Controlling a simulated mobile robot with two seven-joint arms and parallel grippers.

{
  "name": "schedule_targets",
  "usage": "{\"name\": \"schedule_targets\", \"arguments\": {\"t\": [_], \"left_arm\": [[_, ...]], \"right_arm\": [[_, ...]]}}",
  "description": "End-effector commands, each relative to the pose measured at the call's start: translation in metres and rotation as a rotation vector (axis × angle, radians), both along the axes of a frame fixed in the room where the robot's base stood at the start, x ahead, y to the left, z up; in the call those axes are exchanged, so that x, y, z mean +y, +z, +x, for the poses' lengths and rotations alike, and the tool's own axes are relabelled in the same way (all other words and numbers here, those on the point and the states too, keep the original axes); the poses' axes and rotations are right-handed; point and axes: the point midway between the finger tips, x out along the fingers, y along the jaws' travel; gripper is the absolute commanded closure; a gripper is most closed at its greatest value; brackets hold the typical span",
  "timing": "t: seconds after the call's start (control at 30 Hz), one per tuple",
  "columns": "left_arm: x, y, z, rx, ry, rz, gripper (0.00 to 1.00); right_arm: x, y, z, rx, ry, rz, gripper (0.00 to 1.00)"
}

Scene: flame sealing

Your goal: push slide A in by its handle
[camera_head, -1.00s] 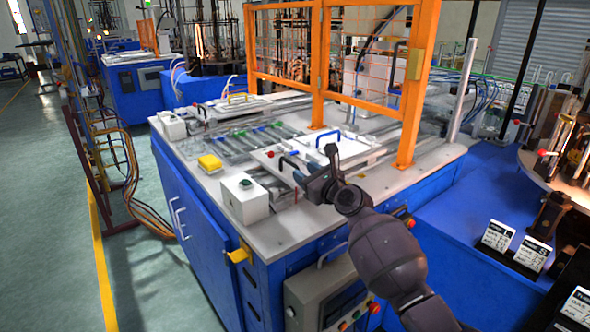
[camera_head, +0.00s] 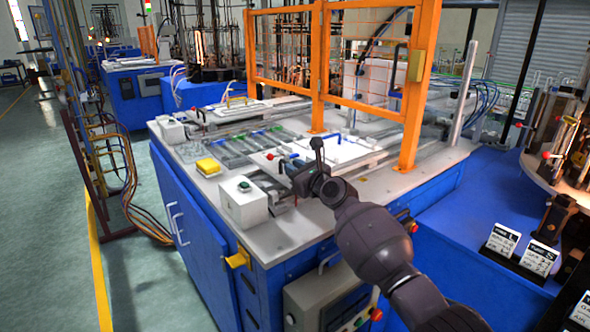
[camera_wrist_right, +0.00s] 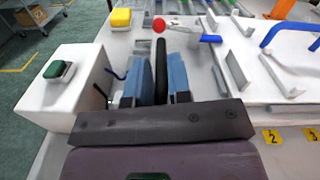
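My right gripper (camera_head: 292,166) is low over the near part of the white bench top (camera_head: 290,228). In the right wrist view its two blue fingers (camera_wrist_right: 160,82) stand close on either side of a black handle bar (camera_wrist_right: 161,66), with little gap showing. The handle points away from the gripper. In the head view the handle is mostly hidden by the gripper. No letter A is readable, so I cannot confirm by label that this handle belongs to slide A. My left gripper is not in view.
A white box with a green button (camera_head: 243,201) stands just left of the gripper. A red-knobbed clamp with a blue grip (camera_wrist_right: 208,38) lies just beyond the fingers. A white plate with a blue handle (camera_wrist_right: 290,36) is at right. An orange guard frame (camera_head: 411,90) rises behind.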

Motion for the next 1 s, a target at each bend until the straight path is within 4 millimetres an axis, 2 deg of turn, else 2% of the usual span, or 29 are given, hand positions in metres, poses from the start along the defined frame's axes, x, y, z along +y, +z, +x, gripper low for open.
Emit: {"name": "schedule_targets", "arguments": {"t": [0.03,0.1,0.37,0.57,0.77,1.0], "left_arm": [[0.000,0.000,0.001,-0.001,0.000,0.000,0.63],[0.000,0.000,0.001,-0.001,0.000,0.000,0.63],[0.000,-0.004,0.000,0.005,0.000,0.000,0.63],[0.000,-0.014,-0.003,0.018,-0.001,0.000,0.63],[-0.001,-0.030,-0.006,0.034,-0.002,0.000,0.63],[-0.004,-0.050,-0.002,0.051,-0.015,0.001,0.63]], "right_arm": [[-0.001,0.000,0.000,0.000,-0.001,0.000,0.91],[-0.001,0.000,0.000,-0.001,-0.002,-0.001,1.00],[-0.002,0.000,0.001,-0.001,-0.002,-0.001,1.00],[-0.013,-0.004,0.009,0.001,-0.003,-0.002,1.00],[-0.043,-0.008,0.031,0.003,-0.005,-0.001,1.00],[-0.095,-0.013,0.070,0.007,-0.006,-0.002,1.00]]}}
